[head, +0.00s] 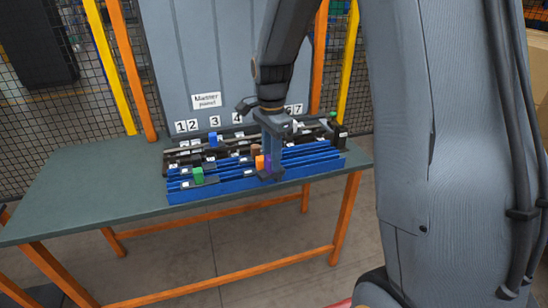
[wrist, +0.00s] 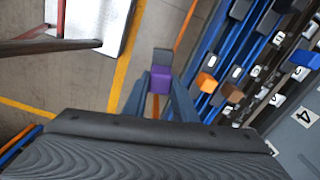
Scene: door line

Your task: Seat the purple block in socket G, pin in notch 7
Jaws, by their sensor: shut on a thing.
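The purple block (wrist: 161,80) is between the two fingers of my gripper (wrist: 160,90) in the wrist view, with a dark grey part at its far end. In the head view my gripper (head: 271,170) is over the front right part of the blue rack (head: 222,189), and only a sliver of purple shows beside the fingers. I cannot tell whether the block touches the rack. Number labels stand along the panel behind; 1 to 4 and 7 are readable (head: 298,108). Socket G's letter is not readable, and its notch and the pin cannot be made out.
An orange block (head: 260,162) is close to the left of my gripper. A brown block (head: 256,149), a blue block (head: 212,139) and green blocks (head: 197,174) sit on the rack. The table (head: 90,190) is bare on the left. A grey panel (head: 215,60) stands behind.

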